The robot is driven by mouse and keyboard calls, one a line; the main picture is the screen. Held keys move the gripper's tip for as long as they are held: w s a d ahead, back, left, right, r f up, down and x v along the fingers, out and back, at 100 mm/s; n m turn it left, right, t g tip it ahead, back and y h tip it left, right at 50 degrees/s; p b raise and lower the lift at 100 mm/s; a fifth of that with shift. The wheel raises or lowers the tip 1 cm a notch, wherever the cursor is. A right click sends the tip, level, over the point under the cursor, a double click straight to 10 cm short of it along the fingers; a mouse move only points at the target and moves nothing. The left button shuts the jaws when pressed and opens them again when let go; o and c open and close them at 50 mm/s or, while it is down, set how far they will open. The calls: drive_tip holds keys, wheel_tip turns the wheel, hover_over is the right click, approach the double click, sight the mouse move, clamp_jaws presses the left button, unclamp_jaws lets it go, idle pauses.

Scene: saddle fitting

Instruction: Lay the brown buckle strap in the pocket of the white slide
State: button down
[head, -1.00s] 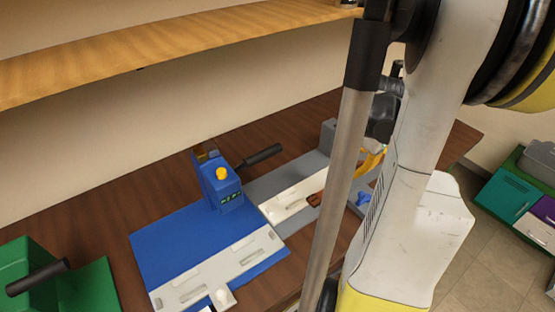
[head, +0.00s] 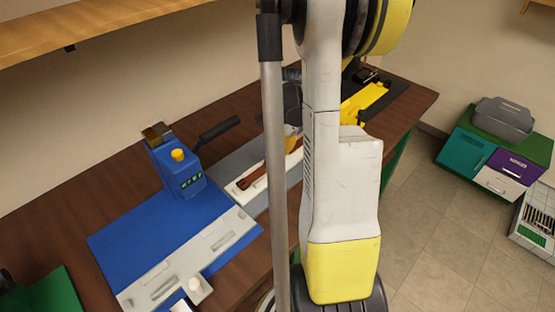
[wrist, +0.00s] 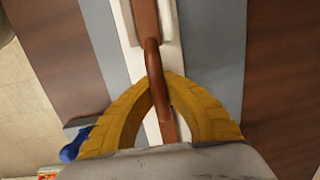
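The brown buckle strap (head: 253,178) lies lengthwise along the white slide (head: 231,190) in the head view, partly hidden by my arm. In the wrist view the strap (wrist: 146,18) runs along the slide (wrist: 124,32), with a raised loop near the fingertips. My gripper (wrist: 163,82) has its yellow fingers closed around the strap, just above the slide. Its yellow fingers (head: 291,143) also show beside my arm in the head view. The slide's pocket is largely covered by the strap, so I cannot tell whether the strap rests in it.
A blue fixture with a yellow button (head: 178,155) and dark handle stands left of the slide. A blue board (head: 140,235) carries a grey-white plate (head: 185,262). A blue knob (wrist: 72,152) is near the gripper. A yellow tool (head: 365,102) lies behind.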

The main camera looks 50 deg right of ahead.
drive_tip(key=shift+f, duration=0.35)
drive_tip(key=shift+f, duration=0.1)
drive_tip(key=c, duration=2.2)
unclamp_jaws()
drive_tip(key=shift+f, duration=0.1)
drive_tip(key=o, duration=0.6)
drive_tip(key=r+p, duration=0.1)
drive_tip(key=r, duration=0.3)
drive_tip(key=d+r+p, duration=0.1)
drive_tip(key=r, duration=0.3)
drive_tip(key=r+p, duration=0.2)
drive_tip(key=r, duration=0.2)
drive_tip(key=shift+s+d+r, duration=0.15)
drive_tip(key=shift+s, duration=0.25)
